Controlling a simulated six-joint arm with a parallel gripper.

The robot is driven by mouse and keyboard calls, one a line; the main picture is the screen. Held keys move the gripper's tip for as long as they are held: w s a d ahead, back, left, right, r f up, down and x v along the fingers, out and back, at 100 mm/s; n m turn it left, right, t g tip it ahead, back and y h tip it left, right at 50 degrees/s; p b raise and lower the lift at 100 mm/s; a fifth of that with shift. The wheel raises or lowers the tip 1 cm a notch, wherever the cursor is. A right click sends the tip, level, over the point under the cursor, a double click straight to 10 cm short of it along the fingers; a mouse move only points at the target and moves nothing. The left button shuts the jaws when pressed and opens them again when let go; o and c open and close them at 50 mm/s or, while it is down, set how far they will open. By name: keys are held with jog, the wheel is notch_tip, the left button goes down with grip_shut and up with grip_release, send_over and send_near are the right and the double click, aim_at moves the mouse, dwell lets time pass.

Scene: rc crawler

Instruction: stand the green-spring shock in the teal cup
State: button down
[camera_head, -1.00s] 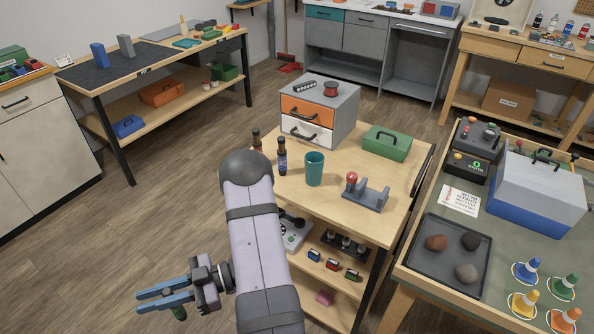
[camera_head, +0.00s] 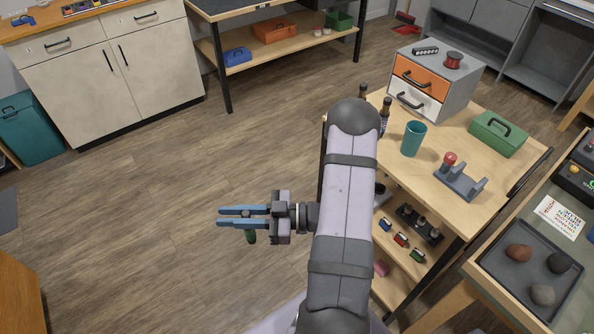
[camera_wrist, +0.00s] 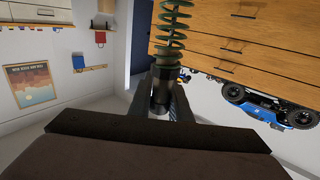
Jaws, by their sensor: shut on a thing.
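The green-spring shock shows in the wrist view, its green coil (camera_wrist: 173,35) at the top and its dark end (camera_wrist: 160,95) between my fingers. My gripper (camera_head: 220,217) is shut on it, over open floor left of the wooden cart. In the head view only a small green part of the shock (camera_head: 250,236) shows below the fingers. The teal cup (camera_head: 413,138) stands upright on the cart top, up and right of my gripper and well apart from it. The inside of the cup is mostly hidden.
A drawer box (camera_head: 436,82) and a green toolbox (camera_head: 498,134) stand behind. My arm crosses the cart's left side.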

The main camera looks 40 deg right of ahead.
jog(key=s+d+r+m+t+h+p, duration=0.2)
jog(key=d+r+m+t+h+p, duration=0.5)
jog(key=d+r+p, duration=1.25)
jog(key=s+d+r+m+h, duration=0.1)
jog(key=d+r+m+h, duration=0.2)
jog(key=d, duration=0.8)
jog(key=s+d+r+m+g+h+p, duration=0.1)
jog(key=s+d+r+m+h, duration=0.1)
jog(key=d+h, duration=0.6)
jog(key=s+d+r+m+g+h, duration=0.1)
jog(key=d+r+m+h, duration=0.3)
jog(key=d, duration=1.1)
jog(key=shift+s+d+r+m+h+p, duration=0.15)
jog(key=shift+s+r+m+h+p, duration=0.25)
jog(key=shift+s+r+h, duration=0.35)
jog(key=shift+f, duration=0.15)
